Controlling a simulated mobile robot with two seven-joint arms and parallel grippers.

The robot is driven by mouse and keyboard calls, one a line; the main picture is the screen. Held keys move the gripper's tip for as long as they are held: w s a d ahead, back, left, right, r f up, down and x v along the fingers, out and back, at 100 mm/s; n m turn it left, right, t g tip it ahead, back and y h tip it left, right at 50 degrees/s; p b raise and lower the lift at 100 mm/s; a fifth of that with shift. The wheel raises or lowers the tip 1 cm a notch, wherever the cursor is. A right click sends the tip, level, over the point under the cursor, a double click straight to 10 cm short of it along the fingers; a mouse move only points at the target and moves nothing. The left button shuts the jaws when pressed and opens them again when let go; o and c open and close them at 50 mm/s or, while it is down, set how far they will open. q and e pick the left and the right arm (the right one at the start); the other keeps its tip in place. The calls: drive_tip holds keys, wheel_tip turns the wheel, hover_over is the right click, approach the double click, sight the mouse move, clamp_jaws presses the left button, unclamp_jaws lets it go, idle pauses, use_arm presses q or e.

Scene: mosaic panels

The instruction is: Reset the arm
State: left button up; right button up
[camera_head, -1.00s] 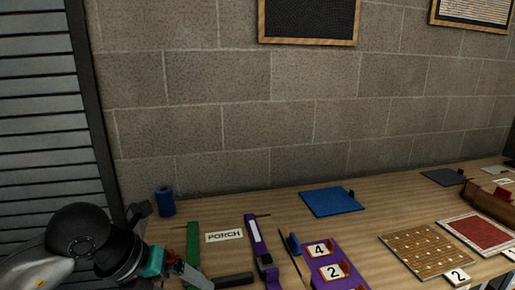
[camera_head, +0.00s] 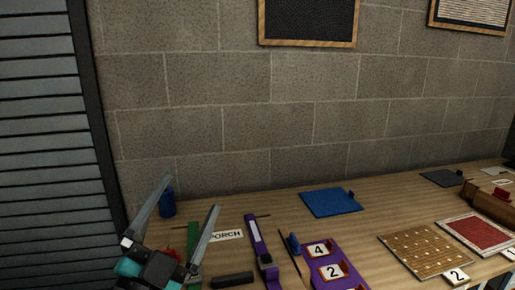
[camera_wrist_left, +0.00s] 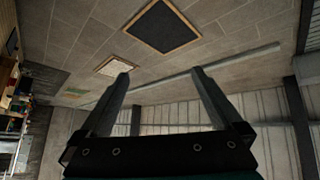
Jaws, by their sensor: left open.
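My left gripper (camera_head: 182,222) is at the lower left of the head view. Its two long grey fingers point up and are spread apart with nothing between them. It stands in front of the table's left end and partly covers the blue cylinder, the green strip and the PORCH card. In the left wrist view the open fingers (camera_wrist_left: 158,95) point toward the wall, and no object is between them. My right gripper is not in view.
The wooden table (camera_head: 385,205) holds a blue panel (camera_head: 331,202), a purple numbered holder (camera_head: 325,251), a brown dotted board (camera_head: 424,250), a red panel (camera_head: 480,233), a PORCH card (camera_head: 228,236) and a blue cylinder (camera_head: 167,203). A brick wall (camera_head: 230,110) stands behind.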

use_arm(q)
drive_tip(key=s+a+f+n+g+y, duration=0.1)
drive_tip(key=a+f+n+g+y, duration=0.35)
drive_tip(key=f, duration=0.45)
drive_tip(key=s+a+f+n+g+y, duration=0.1)
drive_tip(key=a+f+n+g+y, duration=0.3)
drive_tip(key=f, duration=0.4)
drive_tip(key=s+d+f+n+g+h, duration=0.25)
drive_tip(key=s+f+g, duration=0.75)
drive_tip(key=s+f, duration=0.7)
drive_tip(key=s+f+g+y+b, duration=0.1)
drive_tip(key=s+f+b, duration=0.15)
drive_tip(key=f, duration=1.15)
drive_tip(key=s+f+b, duration=0.1)
drive_tip(key=f+b, duration=0.3)
drive_tip(key=f, duration=1)
drive_tip(key=s+a+f+g+b, duration=0.1)
drive_tip(key=s+f+b, duration=0.4)
drive_tip(key=s+f, duration=1)
wheel_tip(320, 180, down, 5)
drive_tip(key=shift+s+a+r+m+b, duration=0.2)
drive_tip(key=shift+s+a+m+b, duration=0.1)
drive_tip(key=shift+a+b, duration=0.1)
